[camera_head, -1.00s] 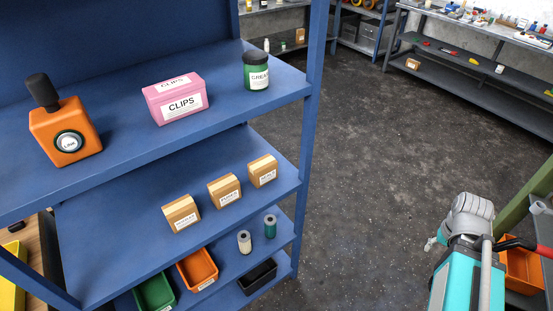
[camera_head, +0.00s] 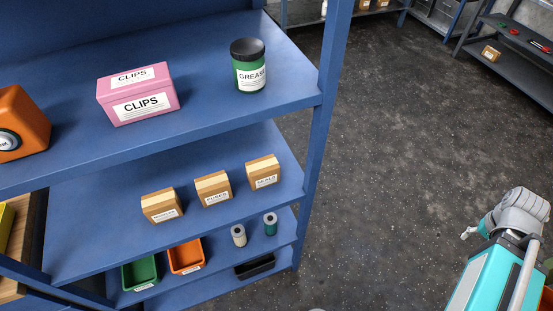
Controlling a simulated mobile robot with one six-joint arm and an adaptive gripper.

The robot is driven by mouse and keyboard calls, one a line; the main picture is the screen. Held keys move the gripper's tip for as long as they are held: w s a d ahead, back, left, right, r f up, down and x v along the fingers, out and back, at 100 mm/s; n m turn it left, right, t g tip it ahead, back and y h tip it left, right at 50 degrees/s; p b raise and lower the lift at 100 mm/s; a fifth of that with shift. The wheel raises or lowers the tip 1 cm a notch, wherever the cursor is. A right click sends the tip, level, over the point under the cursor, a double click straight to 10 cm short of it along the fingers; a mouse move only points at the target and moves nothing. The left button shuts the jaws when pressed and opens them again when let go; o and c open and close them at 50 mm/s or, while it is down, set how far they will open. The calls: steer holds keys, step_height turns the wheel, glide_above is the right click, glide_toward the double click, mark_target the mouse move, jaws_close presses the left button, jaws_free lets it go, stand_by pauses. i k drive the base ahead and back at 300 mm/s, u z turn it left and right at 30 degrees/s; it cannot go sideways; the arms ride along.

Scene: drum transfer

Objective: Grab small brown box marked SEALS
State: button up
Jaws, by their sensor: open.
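The small brown box marked SEALS (camera_head: 263,172) stands upright on the blue middle shelf (camera_head: 110,225), close to its right end. It is the rightmost of three similar brown boxes. Its front label faces me and nothing covers it. Part of my arm (camera_head: 520,212), grey and teal, shows at the lower right, over the floor and well to the right of the shelves. I cannot make out my gripper in this view.
Brown boxes marked FUSES (camera_head: 213,188) and with a hard-to-read label (camera_head: 161,205) stand left of it. The shelf above holds a pink CLIPS box (camera_head: 138,93) and a GREASE jar (camera_head: 248,66). A blue post (camera_head: 322,130) edges the rack. The floor (camera_head: 400,150) is clear.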

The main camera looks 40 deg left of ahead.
mark_target(264, 172)
steer(key=z, duration=0.05)
steer(key=i, duration=1.1)
steer(key=u, duration=2.3)
